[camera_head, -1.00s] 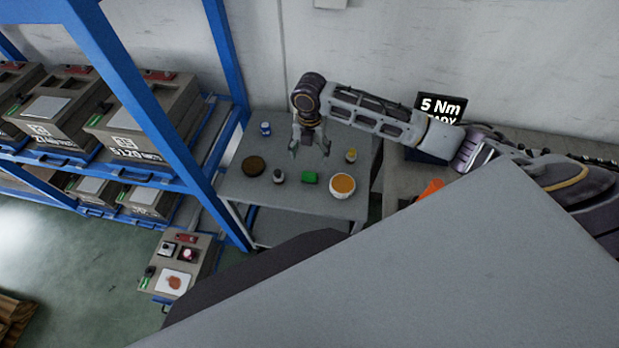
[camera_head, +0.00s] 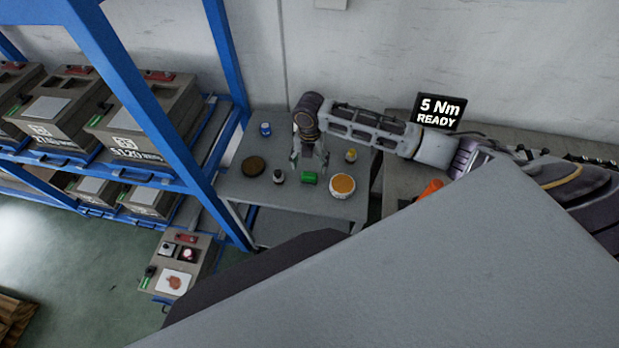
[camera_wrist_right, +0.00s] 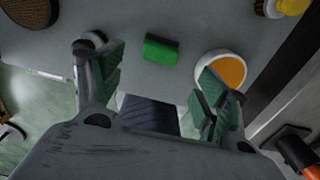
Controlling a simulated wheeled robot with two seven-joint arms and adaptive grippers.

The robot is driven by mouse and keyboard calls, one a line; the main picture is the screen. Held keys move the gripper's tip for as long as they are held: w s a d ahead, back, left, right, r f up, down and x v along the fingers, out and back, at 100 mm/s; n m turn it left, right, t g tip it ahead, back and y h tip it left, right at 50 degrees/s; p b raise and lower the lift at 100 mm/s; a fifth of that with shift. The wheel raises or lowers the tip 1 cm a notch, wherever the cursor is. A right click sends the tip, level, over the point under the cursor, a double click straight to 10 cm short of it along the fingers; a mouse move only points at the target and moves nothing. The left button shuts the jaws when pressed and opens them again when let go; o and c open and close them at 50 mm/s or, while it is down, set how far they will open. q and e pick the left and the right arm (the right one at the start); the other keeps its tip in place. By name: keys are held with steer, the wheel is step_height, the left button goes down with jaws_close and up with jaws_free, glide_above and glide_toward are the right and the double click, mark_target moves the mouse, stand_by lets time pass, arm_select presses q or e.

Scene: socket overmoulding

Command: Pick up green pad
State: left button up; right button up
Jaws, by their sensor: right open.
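The green pad (camera_head: 310,178) lies on the grey table (camera_head: 260,208) between a dark-capped bottle and a white tub. It also shows in the right wrist view as a green block with a dark edge (camera_wrist_right: 161,49). My right gripper (camera_head: 309,168) is open and empty, just above and behind the pad in the head view. In the right wrist view its two fingers (camera_wrist_right: 165,88) stand wide apart, with the pad ahead of them, between their lines. I see no contact with the pad. My left gripper is not in view.
A white tub with orange content (camera_head: 343,186) stands close right of the pad. A dark-capped bottle (camera_head: 278,176) stands close left. A brown round brush or disc (camera_head: 253,166), blue jar (camera_head: 265,129) and yellow-topped bottle (camera_head: 351,155) are also on the table. A blue rack post (camera_head: 228,60) rises at left.

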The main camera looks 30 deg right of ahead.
mark_target(310, 174)
steer(key=shift+f, duration=1.65)
steer(key=shift+f, duration=0.1)
steer(key=shift+w+f+p, duration=0.1)
steer(key=shift+f+p, duration=0.4)
steer(key=shift+f, duration=2)
steer(key=shift+d, duration=0.1)
steer(key=c, duration=1.1)
